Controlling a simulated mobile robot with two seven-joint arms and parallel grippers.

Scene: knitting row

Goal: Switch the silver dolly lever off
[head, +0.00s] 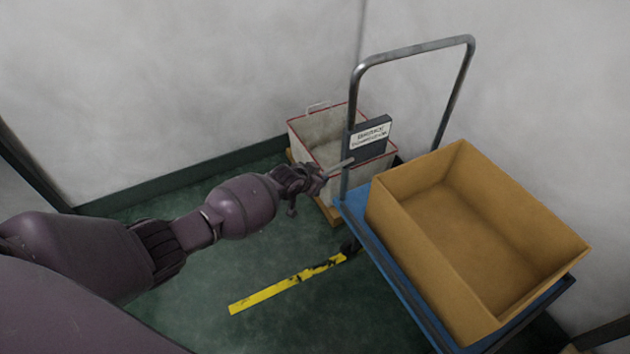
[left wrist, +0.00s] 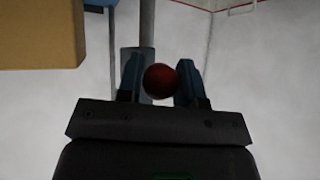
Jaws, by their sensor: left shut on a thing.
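The silver lever (head: 341,163) is a short bar beside the dolly's handle post, just below a dark panel with a white label (head: 370,135). The label seems to read BRAKE on top; its lower line is unclear. My left gripper (head: 318,175) is at the lever's left end. In the left wrist view, my left gripper (left wrist: 161,88) is shut on a dark red round knob (left wrist: 160,79) between its blue fingers. The knob is hidden by the gripper in the head view. My right gripper is not in view.
The dolly has a blue deck (head: 395,272) and a tall silver handle (head: 415,48). An open cardboard box (head: 415,245) sits on the deck. A white bin with red trim (head: 308,140) stands behind the post, near the wall. Yellow tape (head: 285,285) marks the green floor.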

